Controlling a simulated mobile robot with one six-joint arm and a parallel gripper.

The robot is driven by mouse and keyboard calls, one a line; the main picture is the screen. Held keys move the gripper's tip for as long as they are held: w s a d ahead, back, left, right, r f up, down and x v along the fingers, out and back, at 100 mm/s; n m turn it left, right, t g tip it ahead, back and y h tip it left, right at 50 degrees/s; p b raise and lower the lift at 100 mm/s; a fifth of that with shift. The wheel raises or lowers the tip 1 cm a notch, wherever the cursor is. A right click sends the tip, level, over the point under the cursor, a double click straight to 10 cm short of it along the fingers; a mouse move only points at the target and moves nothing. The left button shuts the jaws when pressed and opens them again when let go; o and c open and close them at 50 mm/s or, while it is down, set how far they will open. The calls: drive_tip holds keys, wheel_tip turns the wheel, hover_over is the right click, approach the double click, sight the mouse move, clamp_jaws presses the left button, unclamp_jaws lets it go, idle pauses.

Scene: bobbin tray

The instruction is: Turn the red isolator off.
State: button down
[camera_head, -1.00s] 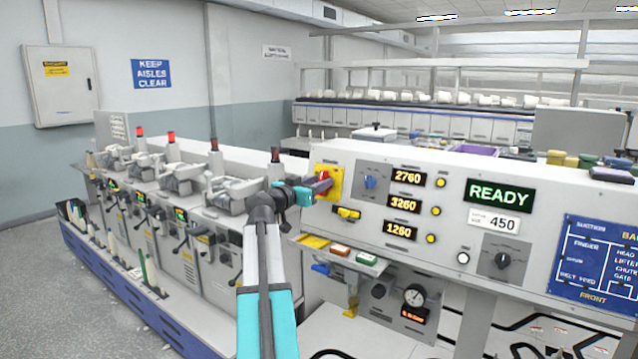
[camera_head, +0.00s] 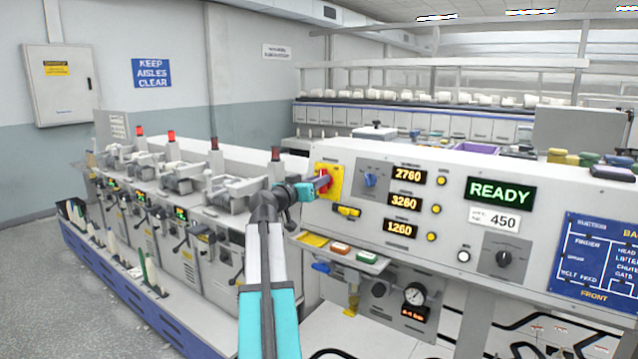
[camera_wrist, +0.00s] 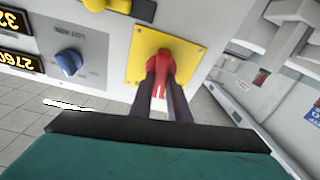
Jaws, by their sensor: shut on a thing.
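The red isolator (camera_head: 325,175) is a red handle on a yellow plate (camera_head: 336,186) at the left end of the control panel. In the wrist view the red handle (camera_wrist: 161,68) stands out from the yellow plate (camera_wrist: 190,62). My gripper (camera_head: 318,184) reaches the handle from the left in the head view. In the wrist view the two dark fingers of my gripper (camera_wrist: 161,84) are shut on the handle, one on each side. The handle's lower end shows between them. Its exact angle against the plate's marks cannot be read.
A blue knob (camera_head: 370,181) sits right of the yellow plate, also seen in the wrist view (camera_wrist: 69,61). A small yellow switch (camera_head: 347,211) is just below. A READY display (camera_head: 500,193) is lit. A shelf (camera_head: 345,254) with coloured blocks juts out under the panel.

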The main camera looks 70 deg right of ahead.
drive_tip(key=shift+f+n+t+y+p, duration=0.1)
drive_tip(key=shift+n+t+y+p, duration=0.45)
drive_tip(key=shift+n+p, duration=2.05)
drive_tip(key=shift+r+n+t+y+p, duration=0.2)
drive_tip(key=shift+n+t+p, duration=0.5)
drive_tip(key=shift+n+p, duration=1.9)
drive_tip(key=shift+f+n+t+y+p, duration=0.2)
drive_tip(key=shift+n+t+y+p, duration=0.35)
drive_tip(key=shift+n+p, duration=2.05)
drive_tip(key=shift+f+n+b, duration=0.1)
drive_tip(key=shift+n+b, duration=1)
drive_tip(key=shift+n, duration=0.1)
drive_tip(key=c, duration=1.7)
unclamp_jaws()
drive_tip(key=shift+w, duration=0.1)
drive_tip(key=shift+a, duration=0.15)
drive_tip(key=b+v, duration=0.4)
drive_tip(key=v, duration=0.9)
drive_tip(key=shift+a, duration=0.3)
